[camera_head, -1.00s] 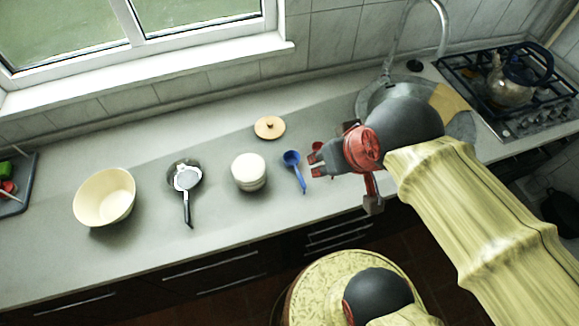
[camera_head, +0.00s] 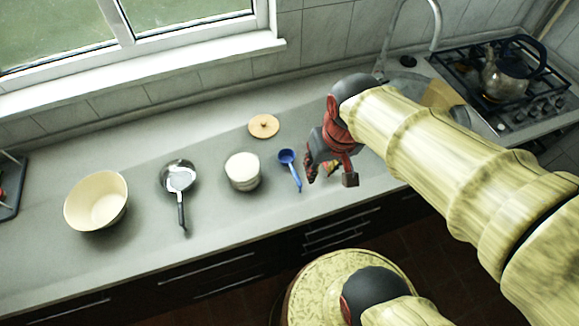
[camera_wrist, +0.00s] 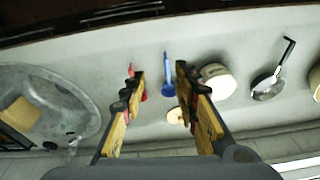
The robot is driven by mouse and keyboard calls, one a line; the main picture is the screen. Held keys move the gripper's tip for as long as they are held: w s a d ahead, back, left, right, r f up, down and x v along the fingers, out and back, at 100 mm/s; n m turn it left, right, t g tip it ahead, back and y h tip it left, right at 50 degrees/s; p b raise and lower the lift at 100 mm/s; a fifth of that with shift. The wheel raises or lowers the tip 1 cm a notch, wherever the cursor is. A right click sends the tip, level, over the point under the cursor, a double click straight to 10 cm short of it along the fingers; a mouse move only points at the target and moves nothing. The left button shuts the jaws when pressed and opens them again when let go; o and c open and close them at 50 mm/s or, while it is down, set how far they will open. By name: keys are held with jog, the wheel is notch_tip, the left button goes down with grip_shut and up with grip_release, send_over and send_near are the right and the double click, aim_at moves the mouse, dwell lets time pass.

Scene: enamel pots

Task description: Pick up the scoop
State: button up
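The blue scoop (camera_head: 288,160) lies on the grey counter with its handle toward the front edge. It also shows in the wrist view (camera_wrist: 168,68), seen between my two fingers, close to the right one. My gripper (camera_head: 320,174) is just right of the scoop in the head view, above the counter and apart from it. In the wrist view my gripper (camera_wrist: 160,78) has its fingers spread, with nothing held between them. A small red thing (camera_wrist: 143,96) lies beside the left finger, partly hidden; I cannot tell what it is.
Left of the scoop stand a white pot (camera_head: 243,172), a pan (camera_head: 180,180) and a cream bowl (camera_head: 96,201). A round wooden lid (camera_head: 264,126) lies behind. The sink (camera_wrist: 62,105) and a stove with a kettle (camera_head: 506,76) are at the right in the head view.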

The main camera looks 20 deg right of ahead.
aim_at(297, 176)
jog(key=w+f+b, duration=0.1)
jog(key=w+f, duration=0.3)
jog(key=f, duration=0.3)
jog(key=w+a+f+g+y+b, duration=0.1)
jog(key=w+f, duration=0.2)
jog(key=f, duration=0.4)
jog(key=w+f+g+y+b, duration=0.1)
jog(key=w+f, duration=0.3)
jog(key=f, duration=0.4)
jog(key=shift+w+a+f+n+b, duration=0.1)
jog(key=shift+w+a+n+b, duration=0.25)
jog(key=shift+b, duration=0.2)
jog(key=shift+s+d, duration=0.1)
jog(key=shift+c, duration=0.8)
grip_shut()
